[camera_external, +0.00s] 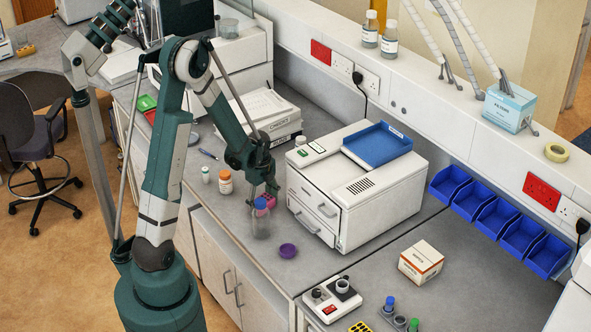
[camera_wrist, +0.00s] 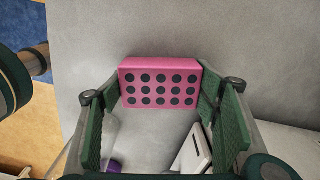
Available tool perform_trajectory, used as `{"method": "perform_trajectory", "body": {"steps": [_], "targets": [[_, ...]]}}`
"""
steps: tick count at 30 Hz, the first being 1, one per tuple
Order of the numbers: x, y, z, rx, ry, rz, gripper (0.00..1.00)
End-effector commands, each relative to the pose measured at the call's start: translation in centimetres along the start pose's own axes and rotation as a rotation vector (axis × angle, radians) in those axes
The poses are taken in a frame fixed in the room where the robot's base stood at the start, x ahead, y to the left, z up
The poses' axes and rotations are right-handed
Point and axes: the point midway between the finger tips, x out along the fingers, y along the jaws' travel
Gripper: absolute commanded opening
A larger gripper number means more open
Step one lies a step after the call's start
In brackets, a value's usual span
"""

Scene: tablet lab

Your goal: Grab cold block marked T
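A pink block (camera_wrist: 160,86) with rows of dark round holes lies on the grey bench, ahead of my gripper in the wrist view. In the external view the pink block (camera_external: 271,201) is partly hidden below my gripper (camera_external: 262,188), behind the blue-capped bottle. No letter T can be read on it. My gripper (camera_wrist: 161,92) is open, its green-padded fingers spread to either side of the block. The block's ends appear close to the fingertips; I cannot tell whether they touch.
A clear bottle with a blue cap (camera_external: 261,218) stands close to my gripper. A white machine (camera_external: 345,195) stands to the right. An orange bottle (camera_external: 225,183) and a small white bottle (camera_external: 206,175) stand to the left.

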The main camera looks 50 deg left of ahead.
Motion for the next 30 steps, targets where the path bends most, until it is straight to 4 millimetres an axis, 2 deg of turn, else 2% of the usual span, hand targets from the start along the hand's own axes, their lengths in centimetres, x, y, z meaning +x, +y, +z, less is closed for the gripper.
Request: {"method": "perform_trajectory", "body": {"steps": [10,17,23,30], "targets": [[-0.1,0.0,0.0,0.000,0.000,0.000,0.45],[-0.8,0.0,0.0,0.000,0.000,0.000,0.45],[-2.3,0.0,0.0,0.000,0.000,0.000,0.45],[-5.0,0.1,0.0,0.000,0.000,0.000,0.45]]}}
